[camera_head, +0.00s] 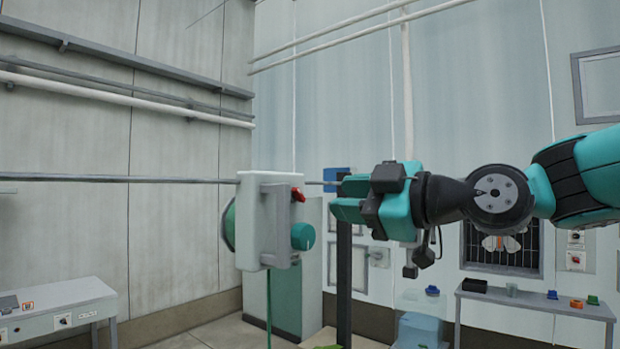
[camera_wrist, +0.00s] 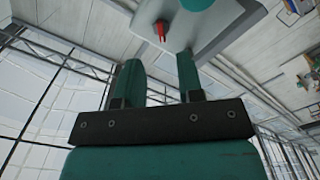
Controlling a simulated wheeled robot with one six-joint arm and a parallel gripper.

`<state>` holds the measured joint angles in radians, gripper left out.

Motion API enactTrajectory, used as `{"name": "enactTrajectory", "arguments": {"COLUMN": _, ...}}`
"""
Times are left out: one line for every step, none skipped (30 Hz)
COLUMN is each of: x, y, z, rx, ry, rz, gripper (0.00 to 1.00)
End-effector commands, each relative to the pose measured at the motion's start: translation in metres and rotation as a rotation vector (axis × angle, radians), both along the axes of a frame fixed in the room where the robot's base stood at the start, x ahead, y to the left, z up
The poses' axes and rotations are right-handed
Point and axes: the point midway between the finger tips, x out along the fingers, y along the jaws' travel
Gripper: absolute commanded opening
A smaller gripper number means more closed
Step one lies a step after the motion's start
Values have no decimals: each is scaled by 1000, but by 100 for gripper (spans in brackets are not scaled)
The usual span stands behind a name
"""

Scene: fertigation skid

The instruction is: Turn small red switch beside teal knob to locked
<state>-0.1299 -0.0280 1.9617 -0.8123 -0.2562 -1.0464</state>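A round teal knob (camera_head: 302,237) sits below the switch. In the wrist view the red switch (camera_wrist: 160,31) is at the top, with the teal knob (camera_wrist: 197,3) cut off by the upper edge. My gripper (camera_wrist: 159,58) is open and empty, its fingers apart and pointing toward the panel. In the head view my gripper (camera_head: 338,200) is right of the box, apart from the switch. No lock marking is readable.
A horizontal grey pipe (camera_head: 120,179) runs to the box from the left. A side table (camera_head: 545,304) with small coloured parts stands at the right, and a grey bench (camera_head: 60,312) at the lower left. The gap between gripper and switch looks clear.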

Motion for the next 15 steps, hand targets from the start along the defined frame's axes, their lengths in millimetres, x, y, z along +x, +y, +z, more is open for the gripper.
{"name": "enactTrajectory", "arguments": {"x": 7, "y": 11, "z": 6, "rx": -2, "ry": 4, "rz": 5, "gripper": 34}}
{"name": "enactTrajectory", "arguments": {"x": 11, "y": 17, "z": 5, "rx": -2, "ry": 4, "rz": 6, "gripper": 34}}
{"name": "enactTrajectory", "arguments": {"x": 16, "y": 23, "z": 5, "rx": -1, "ry": 5, "rz": 4, "gripper": 34}}
{"name": "enactTrajectory", "arguments": {"x": 20, "y": 28, "z": 5, "rx": -1, "ry": 5, "rz": 5, "gripper": 34}}
{"name": "enactTrajectory", "arguments": {"x": 24, "y": 32, "z": 5, "rx": 0, "ry": 4, "rz": 3, "gripper": 34}}
{"name": "enactTrajectory", "arguments": {"x": 27, "y": 37, "z": 5, "rx": 0, "ry": 3, "rz": 4, "gripper": 34}}
{"name": "enactTrajectory", "arguments": {"x": 31, "y": 41, "z": 4, "rx": -2, "ry": 4, "rz": 2, "gripper": 34}}
{"name": "enactTrajectory", "arguments": {"x": 33, "y": 44, "z": 4, "rx": -1, "ry": 3, "rz": 1, "gripper": 34}}
{"name": "enactTrajectory", "arguments": {"x": 36, "y": 48, "z": 4, "rx": 0, "ry": 2, "rz": 1, "gripper": 34}}
{"name": "enactTrajectory", "arguments": {"x": 39, "y": 50, "z": 3, "rx": 0, "ry": 2, "rz": 1, "gripper": 34}}
{"name": "enactTrajectory", "arguments": {"x": 40, "y": 52, "z": 3, "rx": 0, "ry": 2, "rz": 0, "gripper": 34}}
{"name": "enactTrajectory", "arguments": {"x": 42, "y": 54, "z": 2, "rx": -1, "ry": 2, "rz": -1, "gripper": 34}}
{"name": "enactTrajectory", "arguments": {"x": 43, "y": 56, "z": 1, "rx": -1, "ry": 2, "rz": -1, "gripper": 34}}
{"name": "enactTrajectory", "arguments": {"x": 44, "y": 57, "z": 1, "rx": -1, "ry": 2, "rz": -1, "gripper": 34}}
{"name": "enactTrajectory", "arguments": {"x": 45, "y": 58, "z": 0, "rx": -1, "ry": 2, "rz": 0, "gripper": 34}}
